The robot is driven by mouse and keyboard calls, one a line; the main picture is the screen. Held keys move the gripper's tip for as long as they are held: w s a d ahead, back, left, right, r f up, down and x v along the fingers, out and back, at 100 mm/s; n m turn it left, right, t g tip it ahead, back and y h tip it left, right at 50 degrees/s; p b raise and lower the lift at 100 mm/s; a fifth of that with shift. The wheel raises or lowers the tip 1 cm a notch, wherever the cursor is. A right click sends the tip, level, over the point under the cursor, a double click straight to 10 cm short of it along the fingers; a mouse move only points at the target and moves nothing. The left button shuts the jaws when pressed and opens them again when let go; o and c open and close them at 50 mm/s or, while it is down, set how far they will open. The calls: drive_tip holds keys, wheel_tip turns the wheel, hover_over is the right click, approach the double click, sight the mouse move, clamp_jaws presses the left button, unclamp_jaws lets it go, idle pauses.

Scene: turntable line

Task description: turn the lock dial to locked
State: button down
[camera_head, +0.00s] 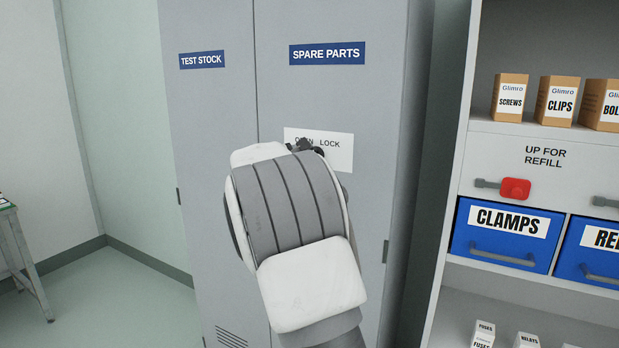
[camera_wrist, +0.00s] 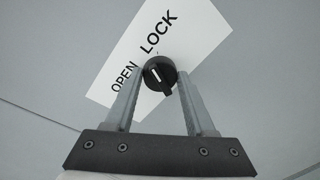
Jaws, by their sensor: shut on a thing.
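The lock dial (camera_wrist: 160,75) is a round black knob with a raised grip and a white pointer line, on a white label plate (camera_wrist: 192,50) reading OPEN and LOCK. In the wrist view the pointer tilts up and slightly left, seemingly between the two words. My gripper (camera_wrist: 161,71) is shut on the dial, one finger on each side. In the head view my gripper (camera_head: 306,147) reaches the plate (camera_head: 340,158) on the grey cabinet, and my wrist hides most of the dial.
The grey cabinet (camera_head: 215,130) bears TEST STOCK and SPARE PARTS (camera_head: 327,54) signs. At right, a shelf unit (camera_head: 455,200) holds small boxes, a red-tagged handle (camera_head: 514,189) and blue bins (camera_head: 500,235). Floor (camera_head: 110,300) at left is clear, apart from a table at the edge.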

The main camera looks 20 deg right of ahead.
drive_tip(key=m+b, duration=0.4)
drive_tip(key=b, duration=0.1)
drive_tip(key=shift+f+y+b, duration=0.1)
drive_tip(key=shift+y+b, duration=0.2)
drive_tip(key=shift+b, duration=0.1)
drive_tip(key=shift+m, duration=0.3)
drive_tip(key=shift+c, duration=1.2)
unclamp_jaws()
drive_tip(key=v, duration=1.7)
drive_tip(key=shift+s, duration=0.3)
